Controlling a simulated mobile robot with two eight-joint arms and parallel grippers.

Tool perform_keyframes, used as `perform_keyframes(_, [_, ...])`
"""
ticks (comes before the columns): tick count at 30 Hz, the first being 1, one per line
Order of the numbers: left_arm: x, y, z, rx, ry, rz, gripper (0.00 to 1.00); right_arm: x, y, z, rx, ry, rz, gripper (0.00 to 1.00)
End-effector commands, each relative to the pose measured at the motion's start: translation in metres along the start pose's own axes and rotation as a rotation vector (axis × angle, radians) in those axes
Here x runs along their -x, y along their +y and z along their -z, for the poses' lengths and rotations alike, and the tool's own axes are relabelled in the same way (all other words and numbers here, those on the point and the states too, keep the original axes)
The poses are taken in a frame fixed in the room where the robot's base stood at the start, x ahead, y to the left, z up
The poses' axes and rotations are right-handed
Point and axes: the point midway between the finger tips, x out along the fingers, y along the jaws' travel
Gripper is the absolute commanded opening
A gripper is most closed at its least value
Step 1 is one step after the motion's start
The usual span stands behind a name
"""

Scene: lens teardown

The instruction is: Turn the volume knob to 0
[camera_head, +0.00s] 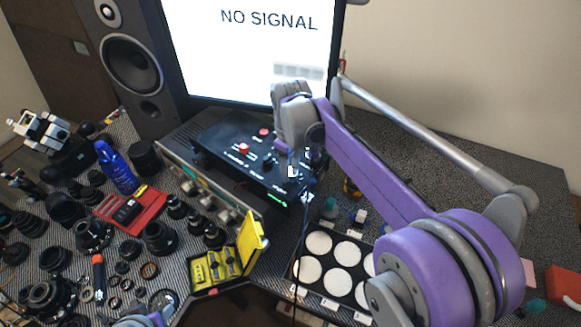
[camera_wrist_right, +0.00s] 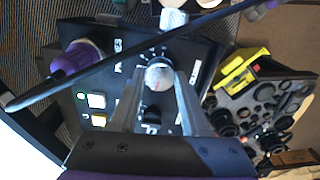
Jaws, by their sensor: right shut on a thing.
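A black control box (camera_head: 222,139) with red and white markings sits on the desk below the monitor. In the right wrist view its panel carries a pale round knob (camera_wrist_right: 158,76) with a small red mark and a ring of scale ticks around it. My right gripper (camera_wrist_right: 159,82) is shut on this knob, one finger on each side. In the head view my right gripper (camera_head: 293,168) is over the right part of the box and hides the knob. The knob's label is too small to read. Purple and grey parts at the bottom edge are likely my left arm; its jaws are not discernible.
A monitor (camera_head: 250,60) reads NO SIGNAL beside a speaker (camera_head: 130,65). An amplifier-like unit (camera_head: 205,190) lies in front of the box. A yellow case (camera_head: 250,240), a palette of white discs (camera_head: 342,250) and several lenses crowd the desk. A dark rod (camera_wrist_right: 130,45) crosses the wrist view.

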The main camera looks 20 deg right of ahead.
Motion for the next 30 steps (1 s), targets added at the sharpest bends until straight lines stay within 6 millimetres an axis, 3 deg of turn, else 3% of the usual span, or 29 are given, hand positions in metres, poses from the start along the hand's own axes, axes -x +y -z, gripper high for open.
perform_keyframes(12, [-0.0001,0.0,-0.0001,0.0,0.0,0.0,0.5,0.0006,-0.0001,0.0003,0.182,0.001,-0.001,0.0])
perform_keyframes(28, [-0.0001,0.0,-0.0001,0.0,0.0,0.0,0.5,0.0006,-0.0001,0.0003,0.206,0.001,-0.001,0.0])
perform_keyframes(29, [-0.0001,0.0,-0.0001,0.0,0.0,0.0,0.5,0.0006,-0.0001,0.0003,0.206,0.001,-0.001,0.48])
perform_keyframes(30, [-0.0001,0.0,-0.0001,0.0,0.0,0.0,0.5,0.0006,-0.0001,0.0003,0.206,0.001,-0.001,0.56])
